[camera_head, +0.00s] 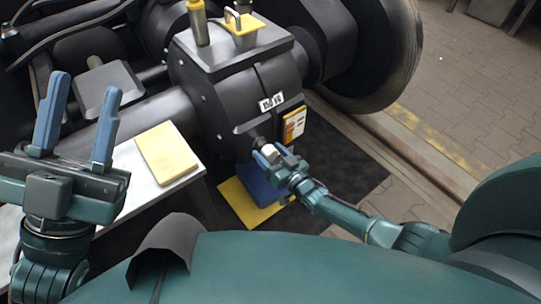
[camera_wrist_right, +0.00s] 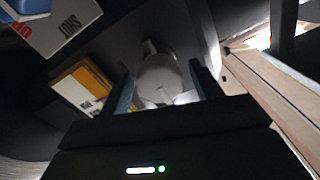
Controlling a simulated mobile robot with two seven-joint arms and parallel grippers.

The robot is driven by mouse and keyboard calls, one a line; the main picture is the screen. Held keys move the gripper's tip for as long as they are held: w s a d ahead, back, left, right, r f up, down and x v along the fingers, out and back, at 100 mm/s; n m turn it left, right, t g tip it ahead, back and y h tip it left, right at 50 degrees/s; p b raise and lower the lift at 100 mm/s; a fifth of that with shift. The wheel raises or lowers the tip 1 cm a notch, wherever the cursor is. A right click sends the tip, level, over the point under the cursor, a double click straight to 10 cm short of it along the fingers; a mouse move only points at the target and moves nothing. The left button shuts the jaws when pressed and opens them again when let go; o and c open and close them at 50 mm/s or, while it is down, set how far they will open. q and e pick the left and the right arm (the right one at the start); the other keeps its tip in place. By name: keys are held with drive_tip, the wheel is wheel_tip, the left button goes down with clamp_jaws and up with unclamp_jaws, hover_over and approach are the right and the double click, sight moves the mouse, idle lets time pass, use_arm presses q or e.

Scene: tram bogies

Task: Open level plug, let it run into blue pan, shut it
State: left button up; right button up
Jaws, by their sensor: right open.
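The gearbox (camera_head: 235,95) is a dark round housing in the middle of the head view. A pale, rounded plug (camera_wrist_right: 158,78) sticks out low on it. My right gripper (camera_head: 269,155) is at this plug. In the right wrist view its open fingers (camera_wrist_right: 163,88) stand one on each side of the plug; contact is unclear. The blue pan (camera_head: 257,187) lies below the gearbox, partly hidden by my right gripper and arm. My left gripper (camera_head: 80,110) is open and empty at the left, away from the plug.
A yellow sheet (camera_head: 240,204) lies under the pan. A yellow pad (camera_head: 166,153) lies on a white-topped bench (camera_head: 133,180). A yellow-framed label (camera_head: 293,124) is beside the plug. A lettered plate (camera_wrist_right: 62,22) shows in the wrist view. A large wheel (camera_head: 385,50) stands behind right.

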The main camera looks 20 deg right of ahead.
drive_tip(key=c, duration=1)
